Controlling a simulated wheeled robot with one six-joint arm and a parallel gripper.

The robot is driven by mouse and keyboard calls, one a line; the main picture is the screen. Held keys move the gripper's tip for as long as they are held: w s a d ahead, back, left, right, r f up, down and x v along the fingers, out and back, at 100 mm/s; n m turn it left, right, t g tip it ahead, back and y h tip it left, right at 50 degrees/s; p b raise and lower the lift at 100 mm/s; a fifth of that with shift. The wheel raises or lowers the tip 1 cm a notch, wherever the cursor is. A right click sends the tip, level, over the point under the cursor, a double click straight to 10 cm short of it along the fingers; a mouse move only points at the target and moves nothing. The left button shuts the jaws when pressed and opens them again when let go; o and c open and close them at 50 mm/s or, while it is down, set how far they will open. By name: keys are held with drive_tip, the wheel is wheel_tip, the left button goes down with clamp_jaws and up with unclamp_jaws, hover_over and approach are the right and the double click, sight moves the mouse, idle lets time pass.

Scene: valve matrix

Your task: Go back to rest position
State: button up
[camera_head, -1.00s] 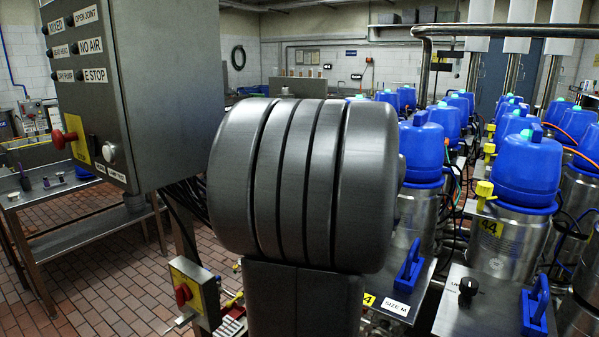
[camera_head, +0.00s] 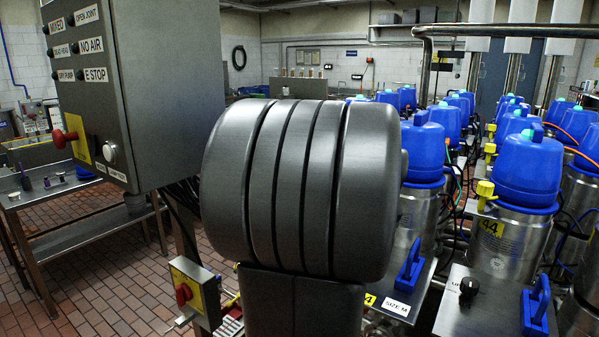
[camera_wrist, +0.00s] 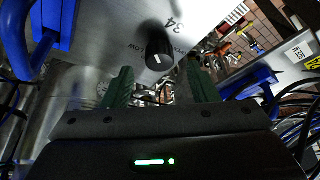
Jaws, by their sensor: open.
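My gripper (camera_wrist: 160,90) shows in the wrist view with its two dark green fingers spread apart and nothing between them. A black knob (camera_wrist: 157,45) on a metal plate (camera_wrist: 120,25) marked 34 sits just beyond the fingertips. I cannot tell whether a finger touches it. A blue handle (camera_wrist: 45,40) stands at the left of that view and another blue handle (camera_wrist: 250,83) at the right. In the head view my own arm's grey joint fills the middle and the gripper is hidden.
Rows of blue-topped steel valves (camera_head: 527,165) fill the right side. A grey control box (camera_head: 130,80) hangs at the left, with a small yellow box with a red knob (camera_head: 190,290) below it. A metal table (camera_head: 60,190) stands far left. Tiled floor (camera_head: 110,270) is open between.

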drive_tip(key=v, duration=1.1)
drive_tip(key=x, duration=1.4)
drive_tip(key=shift+w+f, duration=0.1)
drive_tip(key=shift+a+m+h, duration=0.1)
drive_tip(key=shift+m+h, duration=0.2)
drive_tip(key=shift+m, duration=0.6)
drive_tip(key=shift+m+h+b, duration=0.3)
drive_tip(key=shift+m+h, duration=0.3)
drive_tip(key=shift+m, duration=0.8)
drive_tip(key=m, duration=0.2)
drive_tip(key=m+g+h, duration=0.1)
drive_tip(key=m, duration=0.2)
drive_tip(key=shift+a+h+b, duration=0.15)
drive_tip(key=shift+h+b, duration=0.15)
drive_tip(key=shift+b, duration=0.1)
drive_tip(key=v, duration=1.3)
drive_tip(key=shift+w+b, duration=0.2)
drive_tip(key=shift+b, duration=0.2)
